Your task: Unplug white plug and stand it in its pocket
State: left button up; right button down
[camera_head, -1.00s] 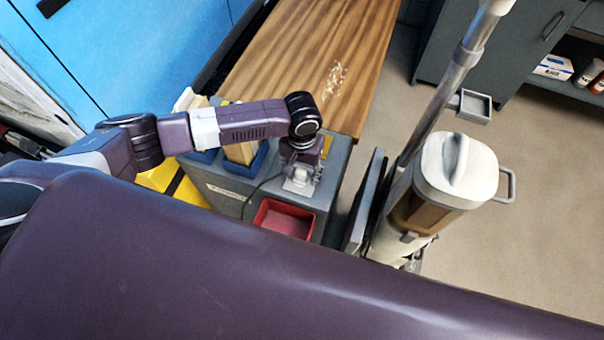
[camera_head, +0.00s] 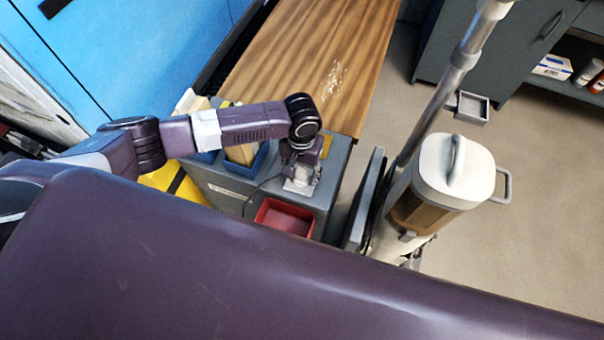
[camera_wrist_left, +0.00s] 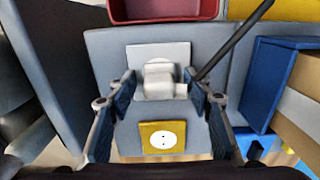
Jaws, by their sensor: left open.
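The white plug (camera_wrist_left: 160,80) sits at a white wall plate (camera_wrist_left: 172,53) on a grey panel in the left wrist view, with a dark cable (camera_wrist_left: 232,42) running up and right from its side. My left gripper (camera_wrist_left: 160,100) is open, with one finger on each side of the plug and a visible gap to each. In the head view the left gripper (camera_head: 301,180) is over the grey cabinet, and its wrist partly hides the plug area. I cannot tell which compartment is the plug's pocket. My right gripper is not in view.
A red tray (camera_head: 262,222) is just in front of the gripper. A yellow plate with a white round socket (camera_wrist_left: 162,138) is beside the plug's plate. Blue bins (camera_head: 262,160) holding wood are to the left. A wooden tabletop (camera_head: 310,60) lies behind; a vacuum cleaner (camera_head: 455,170) stands right.

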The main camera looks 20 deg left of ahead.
aim_at(301, 171)
pick_arm(q)
jog(key=shift+c, duration=0.5)
grip_shut()
jog(key=shift+r, duration=0.1)
jog(key=shift+r+p, duration=2.95)
jog(key=shift+p, duration=0.95)
notch_tip(301, 171, up, 3)
jog(key=p, duration=0.4)
